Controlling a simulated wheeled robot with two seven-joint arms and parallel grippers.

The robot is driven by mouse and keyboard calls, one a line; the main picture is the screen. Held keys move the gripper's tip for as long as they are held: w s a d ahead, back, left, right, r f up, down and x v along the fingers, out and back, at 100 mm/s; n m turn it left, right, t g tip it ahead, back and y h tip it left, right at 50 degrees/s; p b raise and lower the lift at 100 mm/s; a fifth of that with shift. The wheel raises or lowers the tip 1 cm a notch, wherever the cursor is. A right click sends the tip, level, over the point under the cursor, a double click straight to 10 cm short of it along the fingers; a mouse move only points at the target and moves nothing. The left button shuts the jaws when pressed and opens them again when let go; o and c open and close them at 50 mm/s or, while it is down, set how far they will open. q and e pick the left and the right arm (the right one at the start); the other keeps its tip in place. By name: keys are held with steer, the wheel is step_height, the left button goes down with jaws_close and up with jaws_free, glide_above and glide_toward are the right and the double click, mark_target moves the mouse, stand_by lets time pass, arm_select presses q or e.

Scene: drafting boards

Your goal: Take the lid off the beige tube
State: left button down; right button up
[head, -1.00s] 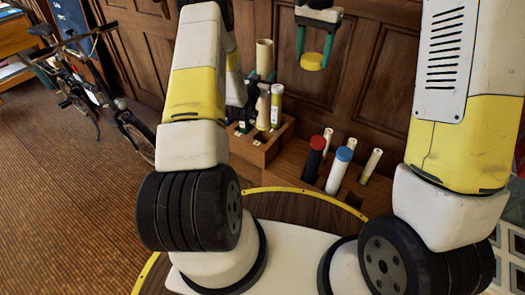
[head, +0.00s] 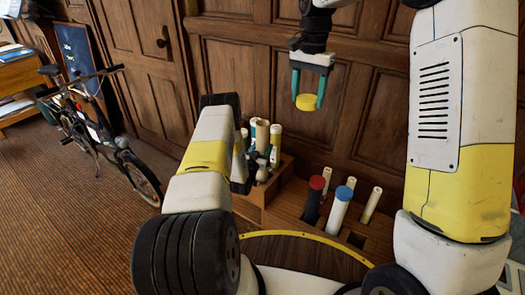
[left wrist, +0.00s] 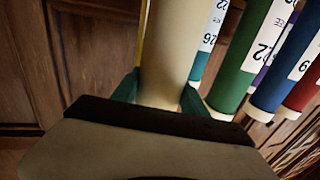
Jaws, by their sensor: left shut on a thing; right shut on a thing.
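The yellow lid (head: 306,102) is pinched between the teal fingers of my right gripper (head: 309,90), in the air before the panelled wall. It is apart from any tube. In the left wrist view the beige tube (left wrist: 168,45) is held between the teal fingers of my left gripper (left wrist: 160,97). In the head view the beige tube (head: 262,131) appears with an open, uncapped top among the tubes at the wooden rack, partly behind my left arm. My left gripper is mostly hidden there, and I cannot tell whether the tube's lower end is in the rack.
A wooden rack (head: 292,208) holds a red-capped dark tube (head: 314,200), a blue-capped white tube (head: 339,211) and slim pale tubes. Green (left wrist: 238,70), blue (left wrist: 283,75) and red tubes show close beside my left gripper. A bicycle (head: 100,135) stands at left.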

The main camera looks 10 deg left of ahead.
arm_select(q)
steer(key=shift+f, duration=0.6)
steer(key=c, duration=0.6)
jaws_free()
steer(key=s, duration=0.4)
steer(key=s+a, duration=0.1)
steer(key=s, duration=0.7)
steer(key=shift+a, duration=0.15)
